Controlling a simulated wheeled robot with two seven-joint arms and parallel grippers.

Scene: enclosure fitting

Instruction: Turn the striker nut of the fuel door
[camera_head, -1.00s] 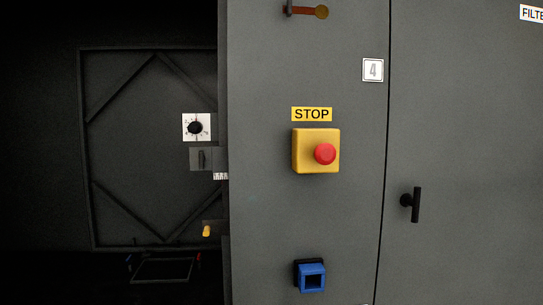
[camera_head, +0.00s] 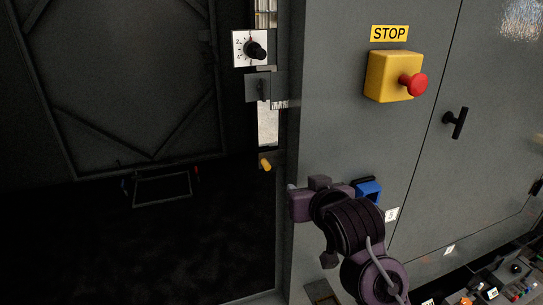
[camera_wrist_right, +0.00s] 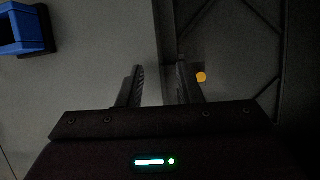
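An orange-yellow knob (camera_head: 264,164) sits on a dark bracket at the cabinet's left edge; I cannot tell for sure that it is the striker nut. It also shows in the right wrist view (camera_wrist_right: 201,78), just right of the right-hand finger. My right gripper (camera_head: 292,188) is below and right of the knob, apart from it, in front of the grey panel. In the right wrist view its two fingers (camera_wrist_right: 160,78) are spread with nothing between them. A dark door panel with diagonal braces (camera_head: 130,80) is on the left. My left gripper is out of view.
A white dial with a black knob (camera_head: 255,49) and a small grey latch plate (camera_head: 258,88) are above the orange knob. A blue square fitting (camera_head: 369,190) is close behind my right wrist. A yellow box with a red STOP button (camera_head: 395,77) and a black handle (camera_head: 455,122) are right.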

